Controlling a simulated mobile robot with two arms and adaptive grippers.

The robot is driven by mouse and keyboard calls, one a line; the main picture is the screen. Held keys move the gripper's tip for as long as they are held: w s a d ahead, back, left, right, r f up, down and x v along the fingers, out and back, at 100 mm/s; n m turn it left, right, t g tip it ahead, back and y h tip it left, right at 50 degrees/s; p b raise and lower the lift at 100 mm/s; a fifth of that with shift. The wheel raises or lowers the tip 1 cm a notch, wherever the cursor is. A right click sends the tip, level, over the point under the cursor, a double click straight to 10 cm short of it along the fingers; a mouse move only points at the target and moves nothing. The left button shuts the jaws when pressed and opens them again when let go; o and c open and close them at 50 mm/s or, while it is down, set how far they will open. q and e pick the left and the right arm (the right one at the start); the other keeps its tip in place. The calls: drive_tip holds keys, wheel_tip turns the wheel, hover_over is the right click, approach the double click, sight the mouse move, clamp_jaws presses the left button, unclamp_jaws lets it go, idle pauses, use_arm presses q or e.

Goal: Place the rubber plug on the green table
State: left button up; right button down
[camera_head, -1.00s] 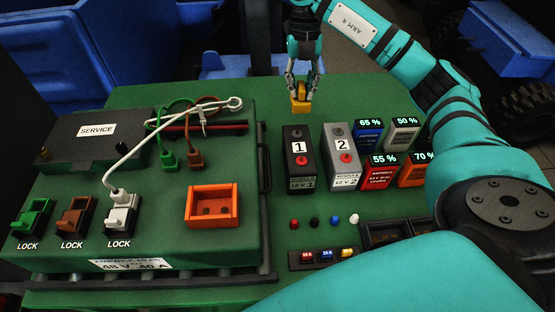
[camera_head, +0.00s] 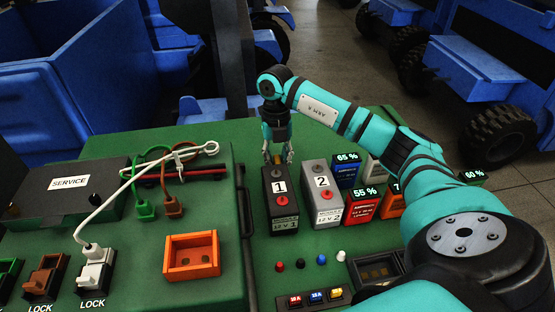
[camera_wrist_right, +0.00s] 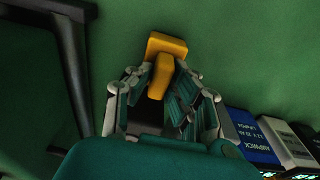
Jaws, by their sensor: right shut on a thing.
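The rubber plug is a yellow block, seen in the right wrist view (camera_wrist_right: 166,46) at the tips of my right gripper. My right gripper (camera_head: 278,156) is shut on it and points down over the green table (camera_head: 212,128), just behind the black module 1 (camera_head: 281,200). In the head view the plug is mostly hidden by the fingers and module 1. In the wrist view the green surface lies behind the plug; I cannot tell whether they touch. My left gripper is not in view.
Grey module 2 (camera_head: 321,195) and several labelled percent batteries, one blue (camera_head: 346,172), stand right of module 1. The green case at the left carries cables, lock connectors and an orange socket frame (camera_head: 191,255). Bare table lies behind the modules.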

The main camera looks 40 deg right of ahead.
sight(277, 156)
drive_tip(key=c, duration=1.2)
unclamp_jaws()
drive_tip(key=shift+f, duration=0.1)
drive_tip(key=r, duration=0.8)
drive_tip(key=w+r, duration=0.1)
drive_tip(key=r, duration=0.3)
drive_tip(key=shift+w+d+r+p, duration=0.1)
drive_tip(key=shift+d+r+p, duration=0.05)
drive_tip(key=shift+d+p, duration=0.2)
